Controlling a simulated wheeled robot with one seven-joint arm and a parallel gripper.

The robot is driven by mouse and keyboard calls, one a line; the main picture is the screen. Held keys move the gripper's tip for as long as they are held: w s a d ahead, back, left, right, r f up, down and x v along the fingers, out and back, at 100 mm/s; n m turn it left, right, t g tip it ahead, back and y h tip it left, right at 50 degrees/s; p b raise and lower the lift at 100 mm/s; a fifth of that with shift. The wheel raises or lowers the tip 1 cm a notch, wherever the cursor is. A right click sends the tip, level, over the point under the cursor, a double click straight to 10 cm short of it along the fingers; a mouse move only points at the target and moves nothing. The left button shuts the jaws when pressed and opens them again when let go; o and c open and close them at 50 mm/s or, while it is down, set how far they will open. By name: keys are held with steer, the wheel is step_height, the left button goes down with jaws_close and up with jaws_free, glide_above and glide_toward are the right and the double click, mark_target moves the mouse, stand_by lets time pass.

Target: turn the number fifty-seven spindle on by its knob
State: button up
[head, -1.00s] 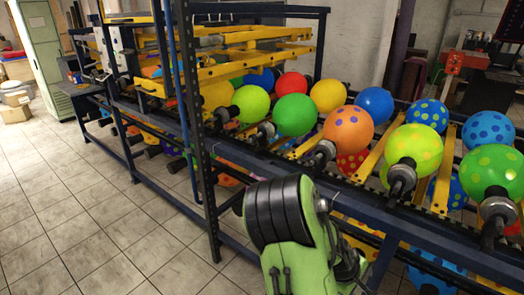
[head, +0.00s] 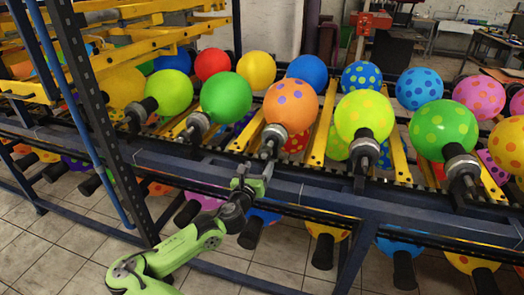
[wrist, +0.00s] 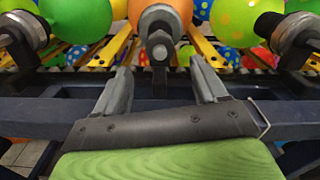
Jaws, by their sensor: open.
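My gripper (head: 256,172) is open and empty at the front rail, below and in front of the spindle (head: 273,140) that bears an orange balloon with purple spots (head: 291,106). In the wrist view the two fingers of my gripper (wrist: 160,82) stand apart, and this spindle (wrist: 160,46), with its grey collar and dark stem, shows beyond and between them. The fingers do not appear to touch it. Neighbouring spindles are under a green balloon (head: 226,98) and a yellow-green spotted balloon (head: 364,116). No number is readable, so I cannot tell which spindle is fifty-seven.
A dark blue rail (head: 330,200) runs along the machine's front, close to my gripper. A black upright post (head: 98,120) and a blue pole stand at the left. More balloons hang on a lower row. Tiled floor (head: 50,262) is free in front.

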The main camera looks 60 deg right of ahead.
mark_target(268, 149)
steer(key=d, duration=0.3)
steer(key=w+d+b, duration=0.1)
steer(key=d, duration=0.3)
steer(key=w+d+b, duration=0.1)
steer(key=d, duration=0.3)
steer(key=shift+d+f, duration=0.15)
steer(key=shift+d, duration=0.05)
steer(key=shift+s, duration=0.1)
steer(key=shift+c, duration=0.3)
steer(key=c, duration=1)
